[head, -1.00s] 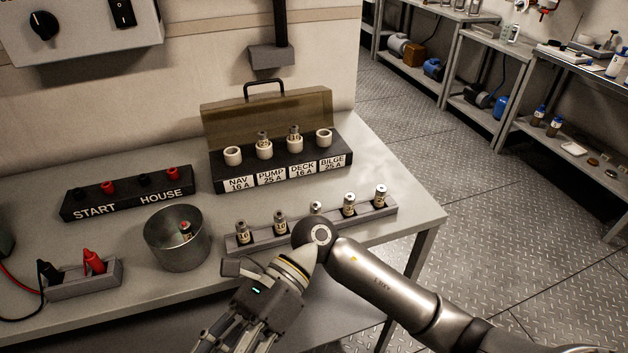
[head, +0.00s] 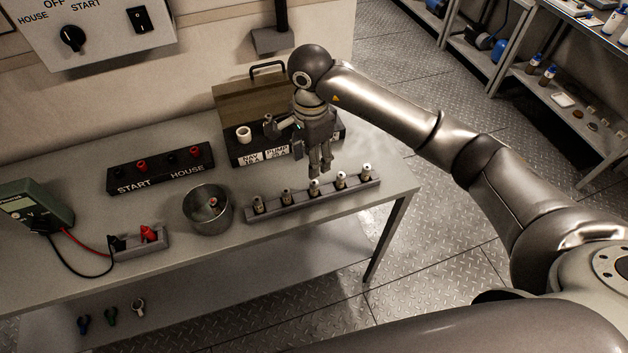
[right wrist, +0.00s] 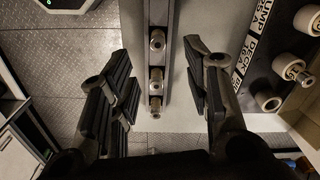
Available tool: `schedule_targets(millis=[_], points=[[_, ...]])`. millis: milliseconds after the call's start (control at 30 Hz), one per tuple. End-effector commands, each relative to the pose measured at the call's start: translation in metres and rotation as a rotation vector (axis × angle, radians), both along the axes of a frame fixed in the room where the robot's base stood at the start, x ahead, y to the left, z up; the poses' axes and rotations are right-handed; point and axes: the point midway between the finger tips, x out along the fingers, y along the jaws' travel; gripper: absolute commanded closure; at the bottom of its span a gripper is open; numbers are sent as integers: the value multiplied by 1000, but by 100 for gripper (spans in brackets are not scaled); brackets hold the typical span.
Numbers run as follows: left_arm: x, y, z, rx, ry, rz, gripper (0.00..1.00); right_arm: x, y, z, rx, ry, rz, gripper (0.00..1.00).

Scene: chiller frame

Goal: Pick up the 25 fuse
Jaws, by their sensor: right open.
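A grey rack (head: 300,205) near the table's front edge holds several upright fuses: one (head: 258,204) at the left end, others (head: 286,197) (head: 314,188) (head: 340,180), and one (head: 367,172) at the right end. Their ratings are too small to read, so I cannot tell which are 25. My right gripper (head: 320,170) points down, open and empty, just above and behind the rack's middle. In the right wrist view the open gripper (right wrist: 159,75) has the rack with several fuses (right wrist: 156,78) between its fingers, apart from them. My left gripper is not in view.
Behind my right gripper stands the fuse box (head: 250,155) with its lid up, partly hidden; its labels include NAV and PUMP. A metal cup (head: 207,218) holding a fuse stands left of the rack. A START/HOUSE terminal block (head: 160,169), clip holder (head: 140,247) and green meter (head: 32,207) are further left.

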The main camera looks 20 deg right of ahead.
Motion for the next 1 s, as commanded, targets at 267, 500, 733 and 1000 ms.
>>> schedule_targets(millis=[267,500,733,1000], points=[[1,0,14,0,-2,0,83,-2,1,-42,1,6,0,56],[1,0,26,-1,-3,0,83,-3,-1,-58,3,8,-1,56],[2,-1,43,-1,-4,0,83,-4,-4,-91,4,7,-1,56],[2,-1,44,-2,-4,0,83,-3,-4,-102,3,3,1,56]])
